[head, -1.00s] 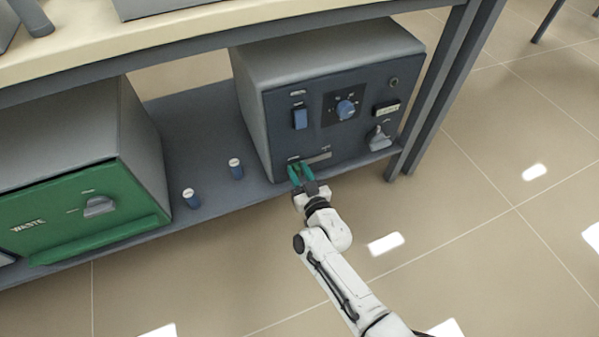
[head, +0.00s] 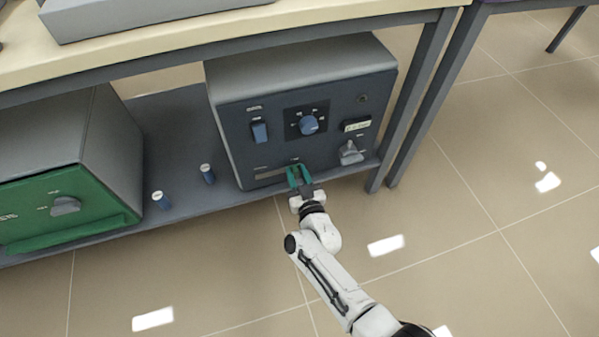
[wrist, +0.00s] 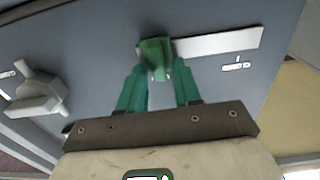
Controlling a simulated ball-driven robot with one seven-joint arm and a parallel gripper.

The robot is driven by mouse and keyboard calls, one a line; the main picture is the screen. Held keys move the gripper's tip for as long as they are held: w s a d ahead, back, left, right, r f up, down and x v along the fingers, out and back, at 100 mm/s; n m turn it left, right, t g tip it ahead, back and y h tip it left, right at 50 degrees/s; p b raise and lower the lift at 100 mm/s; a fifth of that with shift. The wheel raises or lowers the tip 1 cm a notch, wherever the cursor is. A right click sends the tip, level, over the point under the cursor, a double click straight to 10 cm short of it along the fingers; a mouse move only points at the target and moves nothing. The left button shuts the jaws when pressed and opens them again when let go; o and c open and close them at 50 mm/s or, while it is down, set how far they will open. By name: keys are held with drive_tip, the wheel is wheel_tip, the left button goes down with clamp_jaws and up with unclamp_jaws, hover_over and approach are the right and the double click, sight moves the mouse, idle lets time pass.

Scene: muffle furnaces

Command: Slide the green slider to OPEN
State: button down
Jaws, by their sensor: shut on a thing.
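The green slider (wrist: 155,52) is a small block on a pale horizontal track (wrist: 218,41) in the dark front panel of the grey furnace (head: 325,105). My gripper (head: 299,173) has teal fingers and is shut on the slider, low on the panel. In the wrist view, my gripper (wrist: 160,76) has one finger on each side of the slider. In the head view the slider sits at the right end of the track, with the bare track to its left. The fingers mostly hide the slider there. The small labels by the track are too small to read.
Above the track are a blue rocker switch (head: 260,132), a blue dial (head: 309,125) and a grey knob (head: 350,153). Two blue cylinders (head: 161,200) (head: 207,174) stand on the shelf, left of the furnace. A green-fronted box (head: 95,205) is farther left. Table legs (head: 412,105) stand right.

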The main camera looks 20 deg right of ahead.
drive_tip(key=shift+d, duration=0.35)
drive_tip(key=c, duration=1.1)
unclamp_jaws()
drive_tip(key=shift+d, duration=0.2)
drive_tip(key=shift+s, duration=0.1)
drive_tip(key=shift+s+a+p, duration=0.1)
drive_tip(key=shift+s+p, duration=2.25)
drive_tip(key=shift+s, duration=2.95)
